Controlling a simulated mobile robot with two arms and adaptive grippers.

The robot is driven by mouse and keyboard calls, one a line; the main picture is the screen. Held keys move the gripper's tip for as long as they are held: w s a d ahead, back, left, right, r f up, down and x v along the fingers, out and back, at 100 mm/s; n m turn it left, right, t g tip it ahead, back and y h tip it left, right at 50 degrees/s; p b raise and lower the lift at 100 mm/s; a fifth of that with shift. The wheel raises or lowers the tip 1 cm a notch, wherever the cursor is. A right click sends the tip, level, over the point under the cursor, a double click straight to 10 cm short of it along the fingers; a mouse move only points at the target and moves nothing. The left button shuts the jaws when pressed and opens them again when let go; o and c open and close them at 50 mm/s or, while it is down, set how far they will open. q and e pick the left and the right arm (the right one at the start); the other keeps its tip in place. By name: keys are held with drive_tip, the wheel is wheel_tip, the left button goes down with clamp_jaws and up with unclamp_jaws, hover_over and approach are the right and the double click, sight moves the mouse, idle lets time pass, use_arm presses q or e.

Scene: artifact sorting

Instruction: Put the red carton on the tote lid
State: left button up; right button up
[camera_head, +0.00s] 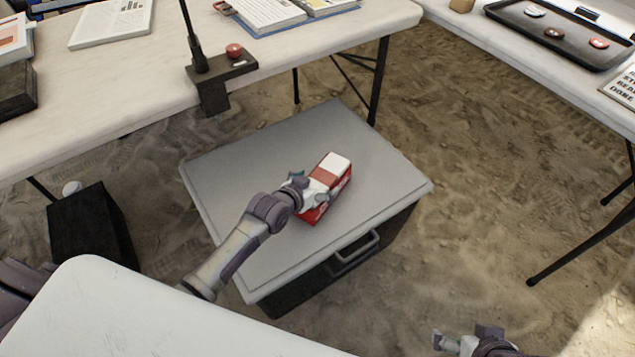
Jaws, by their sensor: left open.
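The red and white carton (338,170) appears to rest on the grey tote lid (235,170), right of the lid's middle. My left gripper (311,187) reaches over the lid from the lower left. It is open, with its fingers at the carton's near left part, which they partly cover. I cannot tell whether a finger touches the carton. The lid sits on a black tote with a handle (356,251) at its front. My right gripper (458,342) is at the bottom edge, away from the tote and partly cut off. Its jaw opening is unclear.
A white table (150,70) stands behind the tote, with a clamped lamp base (222,68) at its edge. A second table at the right bears a black tray (520,17). A black box (92,228) stands left. Sandy floor right of the tote is clear.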

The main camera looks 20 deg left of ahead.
use_arm(q)
drive_tip(key=p+v, duration=0.1)
drive_tip(key=v, duration=0.2)
drive_tip(key=shift+s+r, duration=0.15)
drive_tip(key=shift+p+v, duration=0.5)
drive_tip(key=shift+v, duration=0.55)
drive_tip(key=s+a+n+g+y+p, duration=0.1)
drive_tip(key=s+g+y, duration=0.2)
drive_tip(key=s, duration=2.3)
drive_tip(key=g, duration=0.5)
drive_tip(key=shift+f+g+p, duration=0.3)
drive_tip(key=shift+p, duration=0.05)
use_arm(e)
drive_tip(key=f+g, duration=0.1)
drive_tip(key=f, duration=0.1)
drive_tip(key=s+f, duration=0.1)
drive_tip(key=shift+d+f+g, duration=0.2)
drive_tip(key=shift+f+g, duration=0.15)
drive_tip(key=shift+g, duration=0.05)
use_arm(q)
drive_tip(key=shift+a, duration=0.2)
